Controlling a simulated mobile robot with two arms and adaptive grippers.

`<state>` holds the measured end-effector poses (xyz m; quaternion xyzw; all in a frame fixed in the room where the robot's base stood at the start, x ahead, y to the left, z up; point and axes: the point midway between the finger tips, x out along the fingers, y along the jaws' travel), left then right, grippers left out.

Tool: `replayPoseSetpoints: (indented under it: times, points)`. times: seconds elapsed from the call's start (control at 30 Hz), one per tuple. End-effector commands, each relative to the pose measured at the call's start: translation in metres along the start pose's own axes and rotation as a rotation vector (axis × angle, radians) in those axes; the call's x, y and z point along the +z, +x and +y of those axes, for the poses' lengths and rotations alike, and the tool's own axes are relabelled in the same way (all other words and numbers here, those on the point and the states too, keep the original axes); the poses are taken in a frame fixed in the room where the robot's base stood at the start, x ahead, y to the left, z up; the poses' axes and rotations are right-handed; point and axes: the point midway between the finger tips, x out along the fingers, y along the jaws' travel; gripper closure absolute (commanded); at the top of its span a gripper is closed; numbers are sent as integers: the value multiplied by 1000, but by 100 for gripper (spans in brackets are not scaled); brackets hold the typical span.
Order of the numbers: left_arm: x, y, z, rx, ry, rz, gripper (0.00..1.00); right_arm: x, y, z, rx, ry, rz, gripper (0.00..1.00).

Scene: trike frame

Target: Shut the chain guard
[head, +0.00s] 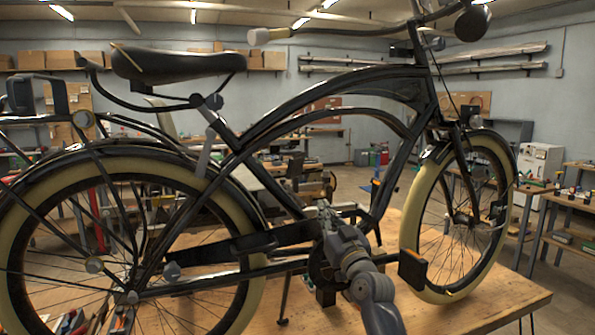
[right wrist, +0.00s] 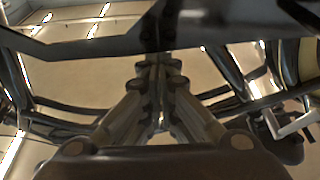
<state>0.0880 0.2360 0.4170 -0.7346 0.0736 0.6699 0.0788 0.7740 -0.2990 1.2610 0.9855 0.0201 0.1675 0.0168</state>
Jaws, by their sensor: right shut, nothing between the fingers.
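The black chain guard (head: 236,246) is a long flat piece on the near side of a black trike frame (head: 290,125). It runs from the rear wheel toward the crank and rises slightly to the right. A wedge-shaped gap shows between it and the lower frame tube. My right gripper (head: 322,212) is at the guard's front end, by the crank, and hides part of it. In the right wrist view its fingers (right wrist: 158,85) are together and empty, with a dark flat panel (right wrist: 85,45) across their tips. I cannot tell if they touch. My left gripper is not in view.
The trike stands on a wooden table (head: 480,305). A pedal (head: 412,269) sticks out just right of my right arm. The rear wheel (head: 248,300) is at left and the front wheel (head: 412,220) at right. Workbenches stand behind.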

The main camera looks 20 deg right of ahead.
Motion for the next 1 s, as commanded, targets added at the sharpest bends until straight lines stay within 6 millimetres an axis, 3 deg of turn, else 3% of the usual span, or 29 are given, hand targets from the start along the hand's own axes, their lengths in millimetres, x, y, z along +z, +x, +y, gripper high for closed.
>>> replayPoseSetpoints:
  times: [0.03,0.2,0.7,0.87,1.0]
  points:
    - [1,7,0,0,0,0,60,10,-3,1,5,16,-2,100]
    - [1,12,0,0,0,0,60,21,-7,3,19,54,-1,100]
    - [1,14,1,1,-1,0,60,31,-10,3,21,68,-13,100]
    - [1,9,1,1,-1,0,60,26,-7,3,21,68,-14,100]
    - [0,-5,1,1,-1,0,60,8,1,4,21,65,-7,100]
